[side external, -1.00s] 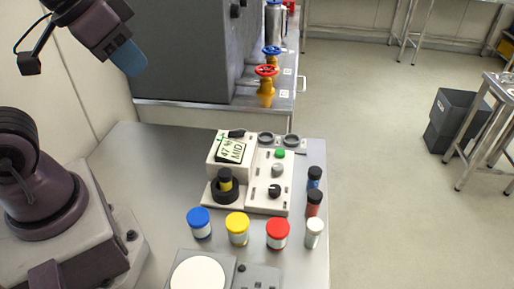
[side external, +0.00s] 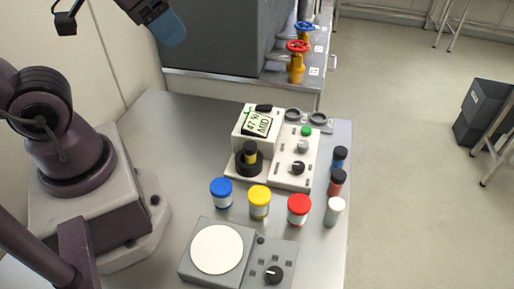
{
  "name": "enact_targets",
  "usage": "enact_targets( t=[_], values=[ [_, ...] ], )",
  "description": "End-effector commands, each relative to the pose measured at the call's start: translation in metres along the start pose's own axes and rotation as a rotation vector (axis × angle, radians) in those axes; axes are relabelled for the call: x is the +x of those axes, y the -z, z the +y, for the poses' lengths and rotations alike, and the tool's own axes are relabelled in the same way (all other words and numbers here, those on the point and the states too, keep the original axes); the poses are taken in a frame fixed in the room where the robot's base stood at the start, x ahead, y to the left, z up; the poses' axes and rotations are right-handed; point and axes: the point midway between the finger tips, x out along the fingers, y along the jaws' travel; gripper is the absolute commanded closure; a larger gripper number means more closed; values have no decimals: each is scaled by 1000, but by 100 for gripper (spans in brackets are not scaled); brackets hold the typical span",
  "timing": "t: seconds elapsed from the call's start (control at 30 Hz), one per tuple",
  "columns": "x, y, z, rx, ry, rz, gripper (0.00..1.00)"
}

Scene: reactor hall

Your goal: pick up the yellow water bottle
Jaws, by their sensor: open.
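A small white jar with a yellow lid (side external: 259,202) stands upright on the bench between a blue-lidded jar (side external: 221,193) and a red-lidded jar (side external: 298,209). It is the closest match I see to a yellow water bottle. A small black-capped item with a yellow band (side external: 250,153) sits in the round black holder of a white instrument (side external: 293,150). My gripper (side external: 170,29), with blue fingertips, is at the top left, above and well apart from the jars. It is open, and nothing shows between its fingers.
Three small vials stand at the bench's right edge: blue (side external: 338,158), red-brown (side external: 336,183) and white (side external: 333,212). A grey device with a round white plate (side external: 216,249) lies in front. A large grey cabinet (side external: 240,35) stands behind. The bench's left part (side external: 180,150) is clear.

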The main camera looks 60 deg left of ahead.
Motion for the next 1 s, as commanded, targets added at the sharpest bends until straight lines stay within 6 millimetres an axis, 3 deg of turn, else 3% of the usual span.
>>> enact_targets(
  t=[0.17,0.37,0.57,0.8,0.9,1.0],
  values=[
    [12,-2,-2,-7,7,-59,53],
    [57,1,-2,68,21,-262,53],
    [117,8,1,485,-69,-434,53],
    [190,9,12,1195,-326,-489,53],
    [208,13,17,1469,-413,-444,53],
    [213,22,20,1696,-451,-380,53]
  ],
)
